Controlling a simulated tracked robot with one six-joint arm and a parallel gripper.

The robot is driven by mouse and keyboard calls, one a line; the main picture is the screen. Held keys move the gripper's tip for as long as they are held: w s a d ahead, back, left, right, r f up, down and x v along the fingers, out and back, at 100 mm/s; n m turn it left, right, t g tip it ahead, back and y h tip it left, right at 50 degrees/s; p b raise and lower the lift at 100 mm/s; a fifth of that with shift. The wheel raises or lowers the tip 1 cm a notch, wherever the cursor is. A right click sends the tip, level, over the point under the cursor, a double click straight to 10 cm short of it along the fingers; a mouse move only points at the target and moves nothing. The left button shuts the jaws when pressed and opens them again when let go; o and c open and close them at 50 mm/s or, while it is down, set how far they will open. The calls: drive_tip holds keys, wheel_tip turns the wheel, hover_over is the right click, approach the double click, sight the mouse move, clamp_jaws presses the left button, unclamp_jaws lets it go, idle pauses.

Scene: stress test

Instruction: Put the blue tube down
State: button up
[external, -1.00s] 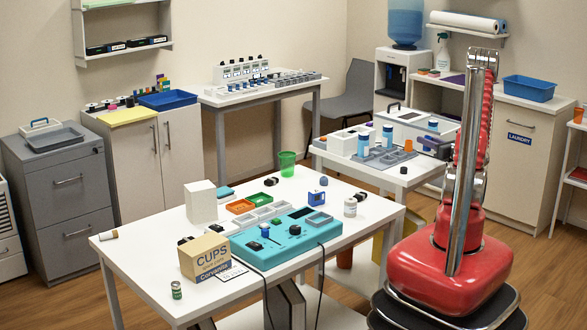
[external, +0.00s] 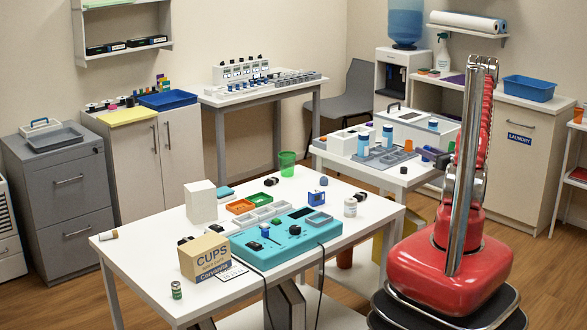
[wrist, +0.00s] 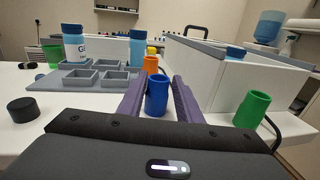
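The blue tube (wrist: 157,96) is upright between the two purple fingers of my gripper (wrist: 158,95) in the wrist view. The fingers lie close against its left and right sides, and my gripper looks shut on it. Whether its base touches the white table cannot be told. In the external view my gripper (external: 427,154) is low over the right end of the smaller white table (external: 330,160); the blue tube is not clear there.
An orange tube (wrist: 151,65) stands just beyond the blue one. A green tube (wrist: 252,108) stands to the right, beside a white box (wrist: 222,72). A grey tray (wrist: 60,80) with bottles is left, and a black cap (wrist: 22,109) lies nearer. White tabletop shows between them.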

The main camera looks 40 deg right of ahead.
drive_tip(key=shift+o, duration=1.2)
drive_tip(key=shift+r, duration=0.1)
drive_tip(key=s+a, duration=0.2)
drive_tip(key=s, duration=0.9)
drive_tip(key=shift+s, duration=0.4)
